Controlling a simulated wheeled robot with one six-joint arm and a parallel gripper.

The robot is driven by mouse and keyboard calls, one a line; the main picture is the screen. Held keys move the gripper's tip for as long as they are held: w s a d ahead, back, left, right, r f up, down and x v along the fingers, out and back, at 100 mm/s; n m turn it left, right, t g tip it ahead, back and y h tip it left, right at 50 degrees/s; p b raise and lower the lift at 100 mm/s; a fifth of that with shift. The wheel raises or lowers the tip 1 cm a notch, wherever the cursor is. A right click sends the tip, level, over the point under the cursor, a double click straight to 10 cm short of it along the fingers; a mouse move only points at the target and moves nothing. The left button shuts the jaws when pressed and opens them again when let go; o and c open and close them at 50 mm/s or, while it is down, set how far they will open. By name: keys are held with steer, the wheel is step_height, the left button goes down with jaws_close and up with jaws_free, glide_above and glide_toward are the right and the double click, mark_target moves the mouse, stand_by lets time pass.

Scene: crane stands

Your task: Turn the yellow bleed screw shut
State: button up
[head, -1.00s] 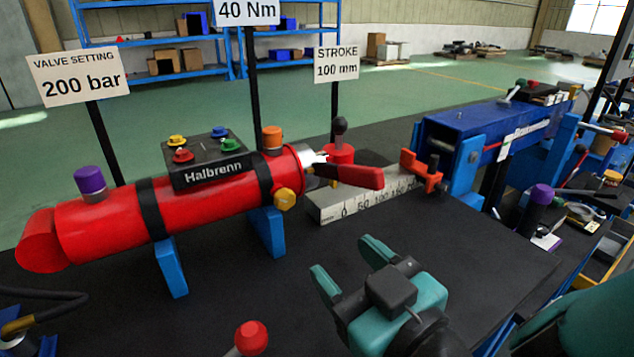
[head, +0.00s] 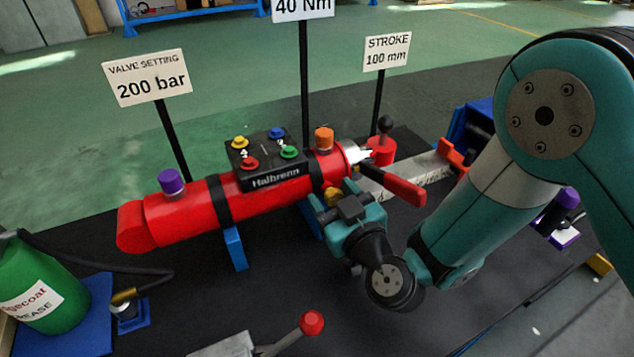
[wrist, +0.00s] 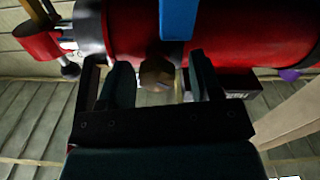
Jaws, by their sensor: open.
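The yellow bleed screw (head: 332,193) sticks out of the front of the red cylinder (head: 270,194), near its right end. It shows as a brownish-yellow faceted knob in the wrist view (wrist: 156,74). My gripper (head: 331,197) is open, with its fingers at the screw. In the wrist view my gripper (wrist: 160,78) has one finger on each side of the knob, with a gap visible on both sides. In the head view the fingers partly hide the screw.
A red-handled lever (head: 392,184) juts out just right of my gripper. A black valve block (head: 266,160) with coloured caps sits on the cylinder. A red-knobbed lever (head: 311,323) stands in front. A green grease can (head: 40,280) is at left.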

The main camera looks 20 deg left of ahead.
steer(key=shift+w, duration=0.1)
steer(key=c, duration=0.9)
steer(key=shift+c, duration=0.2)
steer(key=shift+m, duration=0.5)
steer(key=m, duration=0.4)
steer(key=shift+w+m, duration=0.1)
steer(key=shift+m, duration=0.2)
steer(key=m+b, duration=0.1)
steer(key=m, duration=0.4)
steer(key=shift+d, duration=0.1)
steer(key=shift+m, duration=0.4)
steer(key=o, duration=0.9)
